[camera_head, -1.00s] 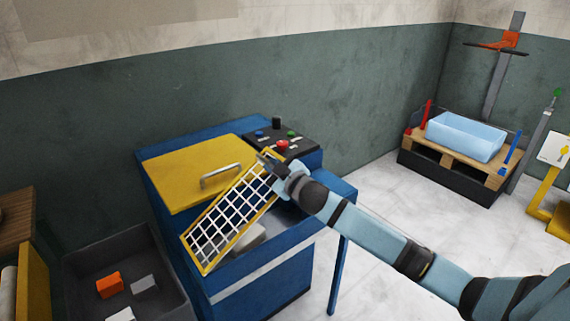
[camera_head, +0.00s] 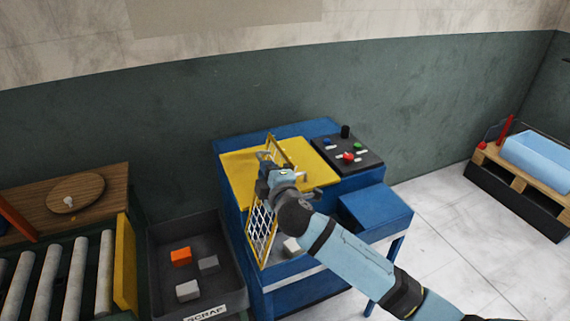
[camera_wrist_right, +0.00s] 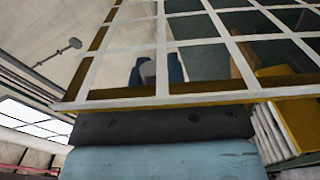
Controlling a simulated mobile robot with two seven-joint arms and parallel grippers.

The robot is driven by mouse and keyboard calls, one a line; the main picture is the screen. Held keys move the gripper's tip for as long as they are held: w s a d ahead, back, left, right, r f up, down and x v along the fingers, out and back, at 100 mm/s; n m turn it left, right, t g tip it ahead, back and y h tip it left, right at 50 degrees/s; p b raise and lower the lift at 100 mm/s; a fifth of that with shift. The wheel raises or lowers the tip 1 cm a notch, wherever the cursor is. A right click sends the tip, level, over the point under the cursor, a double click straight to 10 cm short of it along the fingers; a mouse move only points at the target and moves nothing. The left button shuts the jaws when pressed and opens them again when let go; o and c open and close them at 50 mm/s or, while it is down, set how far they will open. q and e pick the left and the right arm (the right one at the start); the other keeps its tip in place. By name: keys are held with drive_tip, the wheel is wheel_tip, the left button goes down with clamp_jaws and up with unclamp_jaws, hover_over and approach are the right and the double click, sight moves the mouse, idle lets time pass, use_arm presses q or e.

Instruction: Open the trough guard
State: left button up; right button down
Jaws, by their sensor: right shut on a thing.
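The trough guard (camera_head: 262,231) is a yellow frame with a white wire grid on the blue press (camera_head: 238,212). It stands steeply raised in front of the yellow lid (camera_head: 238,168). My right gripper (camera_head: 266,163) is shut on the guard's frame near its upper edge and hides part of it. In the right wrist view the guard's grid (camera_wrist_right: 205,45) fills the upper part, with its yellow edge along the gripper. A light block (camera_head: 291,246) shows in the trough below the guard. My left gripper is not in view.
A control panel (camera_head: 347,152) with coloured buttons sits at the press's right. A grey scrap bin (camera_head: 215,292) with several blocks stands left of the press, beside a roller conveyor (camera_head: 60,275). A pallet (camera_head: 520,180) with a blue tub is far right.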

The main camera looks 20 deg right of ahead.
drive_tip(key=shift+a+r, duration=0.25)
drive_tip(key=shift+a, duration=0.45)
drive_tip(key=c, duration=1.2)
unclamp_jaws()
drive_tip(key=shift+o, duration=0.2)
drive_tip(key=shift+f, duration=0.1)
drive_tip(key=s+d+b, duration=0.1)
drive_tip(key=s+b, duration=0.1)
drive_tip(key=s, duration=1.1)
drive_tip(key=shift+s, duration=0.4)
